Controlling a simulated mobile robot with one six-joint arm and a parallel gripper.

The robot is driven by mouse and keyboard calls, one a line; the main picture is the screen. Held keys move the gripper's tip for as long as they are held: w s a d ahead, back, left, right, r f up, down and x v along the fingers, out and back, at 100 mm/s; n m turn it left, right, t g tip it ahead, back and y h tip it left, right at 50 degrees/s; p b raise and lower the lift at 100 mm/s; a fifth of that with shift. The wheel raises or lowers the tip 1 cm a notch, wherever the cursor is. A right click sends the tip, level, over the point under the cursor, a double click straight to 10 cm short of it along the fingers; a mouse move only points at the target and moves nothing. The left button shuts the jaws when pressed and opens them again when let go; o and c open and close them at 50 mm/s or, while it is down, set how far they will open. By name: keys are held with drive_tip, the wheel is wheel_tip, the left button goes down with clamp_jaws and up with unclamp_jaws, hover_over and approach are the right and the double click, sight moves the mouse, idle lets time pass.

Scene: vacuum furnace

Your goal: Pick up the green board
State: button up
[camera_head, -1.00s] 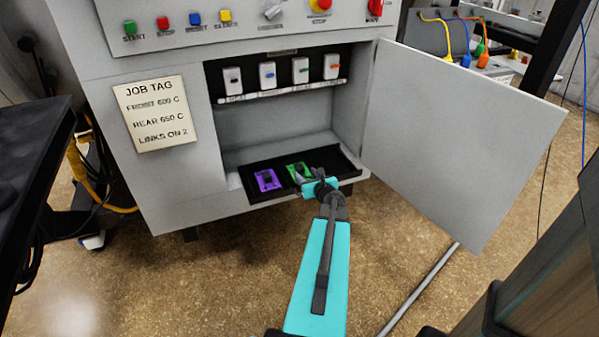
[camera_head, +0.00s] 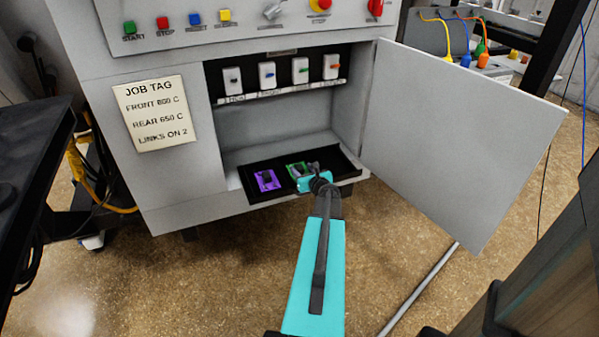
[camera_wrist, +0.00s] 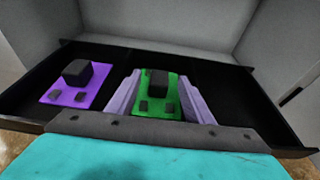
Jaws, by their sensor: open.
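The green board (camera_wrist: 157,103), with dark blocks on it, lies flat in a black tray; in the head view it (camera_head: 294,168) is partly hidden by my wrist. In the wrist view my gripper (camera_wrist: 160,88) is open, with one pale finger on each side of the green board. The fingers look close to its left and right edges; I cannot tell whether they touch it. In the head view my gripper (camera_head: 303,170) is over the tray, its fingers hard to make out.
A purple board (camera_wrist: 76,88) lies left of the green one in the black tray (camera_wrist: 215,72). The tray's right part is bare. The cabinet's open door (camera_head: 455,140) stands to the right. A row of switches (camera_head: 300,70) sits above inside the cabinet.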

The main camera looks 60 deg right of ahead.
drive_tip(key=shift+x, duration=0.85)
drive_tip(key=shift+c, duration=0.2)
drive_tip(key=c, duration=1.1)
